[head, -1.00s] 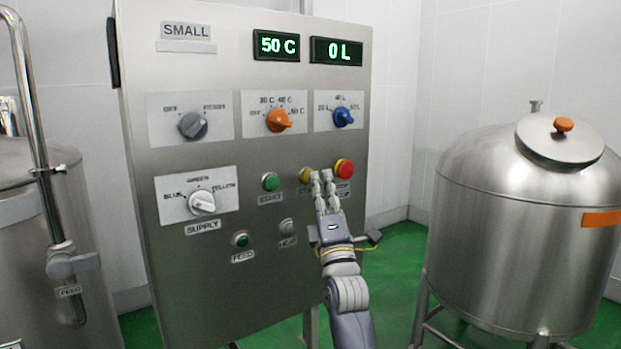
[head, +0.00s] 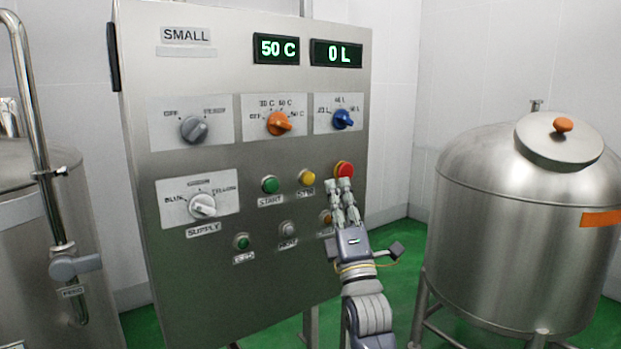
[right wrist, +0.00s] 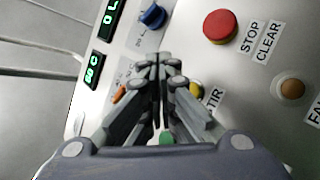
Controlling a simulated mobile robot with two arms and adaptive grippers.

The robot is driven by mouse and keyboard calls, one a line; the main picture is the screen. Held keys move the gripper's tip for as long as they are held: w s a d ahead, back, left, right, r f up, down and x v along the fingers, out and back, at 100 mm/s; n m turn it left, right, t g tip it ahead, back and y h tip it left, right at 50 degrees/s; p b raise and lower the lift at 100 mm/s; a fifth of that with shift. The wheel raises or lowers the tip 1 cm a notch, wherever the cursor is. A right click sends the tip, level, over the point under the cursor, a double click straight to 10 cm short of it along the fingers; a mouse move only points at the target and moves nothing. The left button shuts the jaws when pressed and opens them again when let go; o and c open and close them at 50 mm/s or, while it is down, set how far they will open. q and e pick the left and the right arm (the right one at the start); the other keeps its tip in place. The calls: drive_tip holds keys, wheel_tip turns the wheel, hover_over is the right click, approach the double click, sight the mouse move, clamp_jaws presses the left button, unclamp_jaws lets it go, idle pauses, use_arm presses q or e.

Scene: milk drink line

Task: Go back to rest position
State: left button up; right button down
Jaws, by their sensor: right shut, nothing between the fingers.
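My right gripper (head: 340,184) is shut and empty in front of the control panel (head: 290,85), its fingertips just below the red button (head: 344,169) in the head view. In the right wrist view the shut fingers (right wrist: 158,62) point toward the panel, with the red button (right wrist: 220,27) and its STOP CLEAR label to their right. Whether the fingertips touch the panel I cannot tell. My left gripper is not in view.
The panel has a yellow button (head: 306,177), a green START button (head: 270,184), a blue knob (head: 342,119), an orange knob (head: 279,123) and a white supply knob (head: 202,205). A steel tank (head: 500,230) stands at right, a piped tank (head: 30,240) at left.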

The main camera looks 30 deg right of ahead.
drive_tip(key=shift+s+y, duration=0.3)
drive_tip(key=shift+s, duration=0.55)
